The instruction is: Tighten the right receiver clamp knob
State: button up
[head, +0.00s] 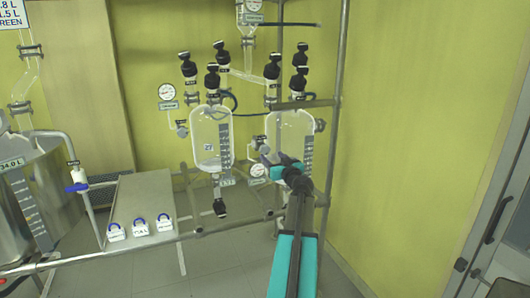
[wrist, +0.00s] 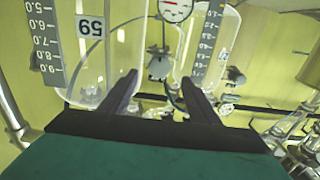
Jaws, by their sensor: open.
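The right receiver (head: 298,127) is a clear glass vessel on the rack. The right receiver clamp knob (wrist: 158,66) is small and grey, at the vessel's side, facing the gap between the two receivers. In the head view the knob (head: 264,146) shows just above my gripper (head: 265,157). In the wrist view my gripper (wrist: 160,85) is open, its two dark fingers pointing at the knob. The knob appears between the fingertips and beyond them; I cannot tell the exact distance. Nothing is held.
The left receiver (head: 204,125) hangs beside it with its own clamp knob (head: 181,129). A round gauge (head: 257,171) sits low between the vessels. A metal rack post (head: 335,120) stands right.

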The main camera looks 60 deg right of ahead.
aim_at(265, 150)
jog(key=shift+p+x, duration=1)
jog(key=shift+x, duration=2.7)
jog(key=c, duration=1)
jog(key=shift+a+f, duration=0.1)
jog(key=shift+a, duration=0.6)
jog(key=shift+c, duration=0.3)
jog(key=shift+d, duration=0.5)
jog(key=shift+d+b, duration=0.1)
jog(key=shift+b, duration=0.2)
